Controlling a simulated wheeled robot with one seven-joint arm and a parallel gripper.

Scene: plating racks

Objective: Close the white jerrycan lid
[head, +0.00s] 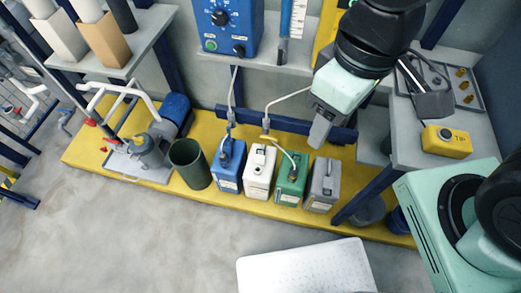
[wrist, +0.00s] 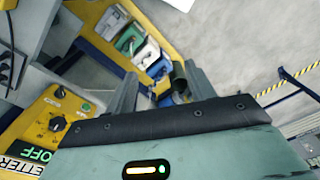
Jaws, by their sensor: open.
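The white jerrycan (head: 259,173) stands upright on the yellow platform between a blue jerrycan (head: 228,168) and a green jerrycan (head: 290,180). Its top has a handle; the picture is too small to tell how its lid sits. My gripper (head: 319,136) hangs above and to the right of the white jerrycan, nearer the green one and the grey jerrycan (head: 322,188), apart from them. It is open and empty. In the wrist view the white jerrycan (wrist: 146,56) shows small and distant beyond my fingers (wrist: 163,92).
A dark green bin (head: 189,164) stands left of the cans. Thin hoses hang over the cans from the wall. A shelf with a yellow box (head: 446,141) is at the right. A white perforated panel (head: 305,268) lies in front; the grey floor at left front is clear.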

